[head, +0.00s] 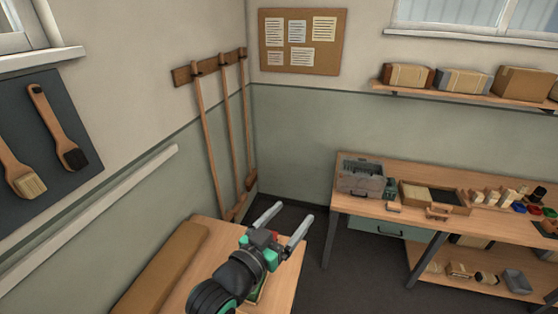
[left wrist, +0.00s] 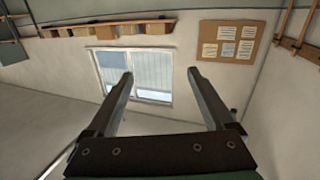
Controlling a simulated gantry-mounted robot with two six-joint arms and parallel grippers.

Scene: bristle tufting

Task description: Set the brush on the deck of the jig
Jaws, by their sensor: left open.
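My left gripper (head: 292,212) is open and empty, raised over the near table; its two fingers also show spread apart in the left wrist view (left wrist: 160,72). My right gripper is not in view. I cannot single out the jig or its deck for certain. A grey box-like fixture (head: 360,181) stands at the left end of the far bench, well away from the gripper. Small wooden pieces lie beside it, too small to tell whether one is the brush. Two long-handled brushes, one dark-bristled (head: 58,130) and one pale-bristled (head: 18,172), hang on the wall panel.
The near table (head: 205,262) carries a long brown padded block (head: 168,268) on its left. The far bench (head: 375,208) holds a tray (head: 432,196), blocks and coloured pieces. Dark floor (head: 300,275) separates the tables.

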